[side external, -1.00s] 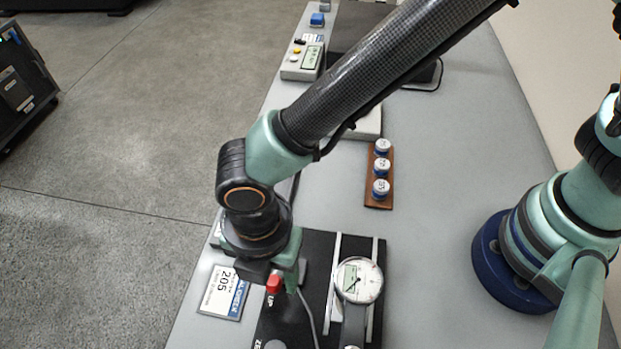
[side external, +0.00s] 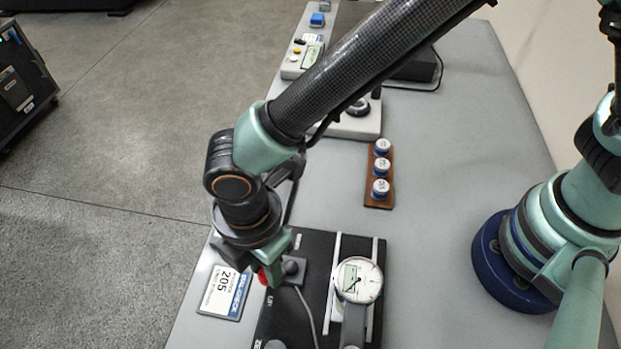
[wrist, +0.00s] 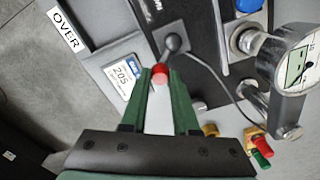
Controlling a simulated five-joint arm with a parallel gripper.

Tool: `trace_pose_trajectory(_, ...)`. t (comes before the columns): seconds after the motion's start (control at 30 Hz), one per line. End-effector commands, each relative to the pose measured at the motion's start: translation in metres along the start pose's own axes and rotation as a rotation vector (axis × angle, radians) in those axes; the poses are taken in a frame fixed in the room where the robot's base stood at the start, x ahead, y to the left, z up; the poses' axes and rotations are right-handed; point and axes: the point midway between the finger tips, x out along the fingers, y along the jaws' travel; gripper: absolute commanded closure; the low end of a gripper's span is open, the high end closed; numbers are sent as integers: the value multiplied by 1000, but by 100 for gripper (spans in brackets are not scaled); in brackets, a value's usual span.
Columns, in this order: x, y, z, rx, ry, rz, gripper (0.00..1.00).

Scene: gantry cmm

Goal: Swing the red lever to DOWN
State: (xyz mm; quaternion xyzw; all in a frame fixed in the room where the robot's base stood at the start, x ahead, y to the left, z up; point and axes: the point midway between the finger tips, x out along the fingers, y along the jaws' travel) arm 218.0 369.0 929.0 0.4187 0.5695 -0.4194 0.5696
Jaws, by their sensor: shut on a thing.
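The lever's red knob (wrist: 160,73) sits between my gripper's (wrist: 160,80) two green fingertips in the wrist view. The gripper is shut on it. The dark round pivot (wrist: 173,44) of the lever is just beyond the knob. In the side view the red knob (side external: 263,278) shows only partly below my gripper (side external: 268,270). The pivot block (side external: 291,269) is to its right, on a black panel (side external: 312,250). A small label, seemingly "UP", is on the panel just below the knob. I cannot read a DOWN label.
A dial gauge (side external: 359,281) stands right of the lever, between pale rails. A "205" card (side external: 223,292) lies left of the panel. A cable (side external: 307,313) runs across the panel. A wooden rack (side external: 379,201) with blue-and-white pieces lies farther back. The bench between is clear.

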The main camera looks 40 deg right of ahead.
Motion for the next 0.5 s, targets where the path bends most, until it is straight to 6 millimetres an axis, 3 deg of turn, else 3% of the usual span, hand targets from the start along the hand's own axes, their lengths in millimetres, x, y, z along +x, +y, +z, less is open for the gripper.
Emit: trace_pose_trajectory(0.5,-1,18,11,495,2,2,100)
